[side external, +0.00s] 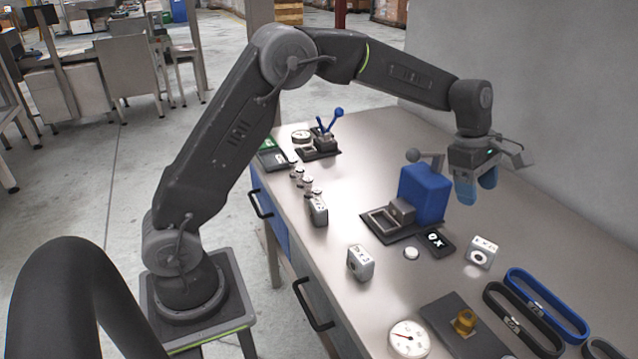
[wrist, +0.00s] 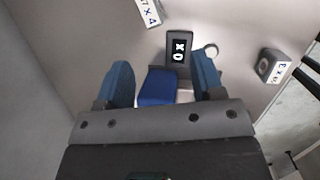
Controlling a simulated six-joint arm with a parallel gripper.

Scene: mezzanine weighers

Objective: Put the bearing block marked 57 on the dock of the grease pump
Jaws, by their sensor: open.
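Three pale bearing blocks show in the side view: one at the left (side external: 318,210), one in the middle (side external: 360,262) and one at the right (side external: 481,252). Their marks are too small to read there. In the wrist view, the middle block (wrist: 272,66) and the right block (wrist: 148,12) show characters, but I cannot make out 57. A blue-bodied unit with a ball lever (side external: 425,192), apparently the grease pump, stands on a dark base with an empty-looking framed dock (side external: 380,222). My gripper (side external: 477,186) is open and empty, above and beside the blue body.
A black card (side external: 437,242) and a white round button (side external: 411,253) lie in front of the pump. Belts (side external: 546,303), a dial gauge (side external: 408,340) and a dark plate with a brass part (side external: 464,322) fill the near end. A blue-levered device (side external: 322,143) stands far back. A wall borders the bench.

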